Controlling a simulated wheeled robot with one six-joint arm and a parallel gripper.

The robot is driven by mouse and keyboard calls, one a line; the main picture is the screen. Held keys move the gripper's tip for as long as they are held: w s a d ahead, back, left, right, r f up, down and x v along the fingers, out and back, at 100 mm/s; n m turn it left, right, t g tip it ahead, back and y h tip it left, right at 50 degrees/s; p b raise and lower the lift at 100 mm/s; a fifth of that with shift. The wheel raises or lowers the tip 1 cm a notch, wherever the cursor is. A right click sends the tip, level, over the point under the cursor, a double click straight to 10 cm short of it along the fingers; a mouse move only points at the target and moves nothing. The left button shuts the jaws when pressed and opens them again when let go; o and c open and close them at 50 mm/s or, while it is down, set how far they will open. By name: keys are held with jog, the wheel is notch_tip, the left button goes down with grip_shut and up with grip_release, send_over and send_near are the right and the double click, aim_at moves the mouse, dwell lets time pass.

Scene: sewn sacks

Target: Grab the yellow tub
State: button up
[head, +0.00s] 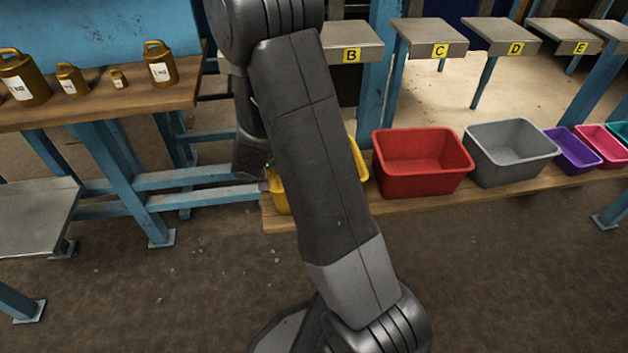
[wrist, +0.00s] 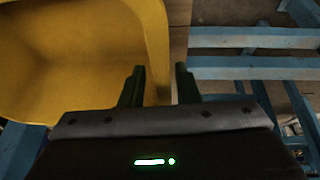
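The yellow tub (head: 281,198) stands at the left end of a low wooden shelf, mostly hidden behind my arm in the head view. In the wrist view the yellow tub (wrist: 75,60) fills the upper left, its inside showing. My gripper (wrist: 160,84) is open, with two dark green fingers spread apart. The tub's right wall comes down between the fingers, closer to the left finger, and a gap shows beside the right finger. I cannot tell whether either finger touches the wall. In the head view the fingertips are too small and covered to make out.
A red tub (head: 420,165), a grey tub (head: 511,155) and a purple tub (head: 573,152) stand to the right on the shelf (head: 425,205). Blue frame beams (head: 205,175) run just left of the yellow tub. Brass weights (head: 160,65) stand on a bench at upper left.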

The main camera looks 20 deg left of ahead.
jog(key=shift+f+b, duration=0.25)
jog(key=shift+b, duration=0.25)
dwell(0.4)
grip_shut()
dwell(1.3)
